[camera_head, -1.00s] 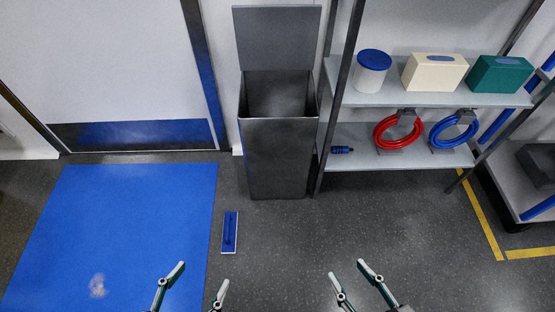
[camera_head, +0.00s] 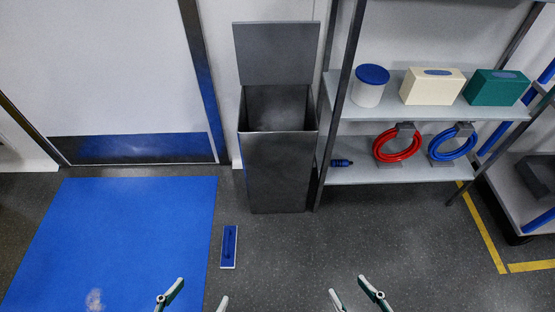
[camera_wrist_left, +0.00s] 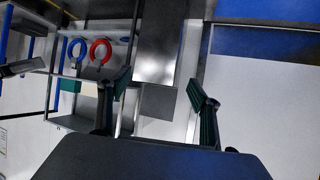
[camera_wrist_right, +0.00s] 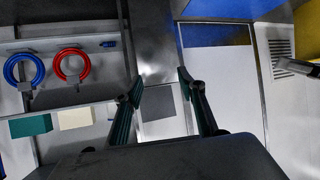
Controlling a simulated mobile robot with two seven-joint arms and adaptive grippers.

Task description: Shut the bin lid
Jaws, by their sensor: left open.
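The tall dark grey bin (camera_head: 277,172) stands on the floor against the back wall. Its grey flat lid (camera_head: 277,54) is raised upright at the back edge, and the bin's top is open. In the left wrist view the bin (camera_wrist_left: 160,45) and lid (camera_wrist_left: 158,102) appear upside down, between the fingers. The right wrist view also shows the bin (camera_wrist_right: 152,42) and lid (camera_wrist_right: 158,102). My left gripper (camera_head: 203,291) is open and empty at the bottom of the head view, well short of the bin. My right gripper (camera_head: 347,287) is open and empty, also apart from the bin.
A shelf rack (camera_head: 400,172) stands close to the bin's right, holding a white tub (camera_head: 369,92), boxes and red and blue hose coils. A blue mat (camera_head: 130,235) lies at the left. A blue-and-white flat tool (camera_head: 229,246) lies on the floor before the bin. Floor between is otherwise clear.

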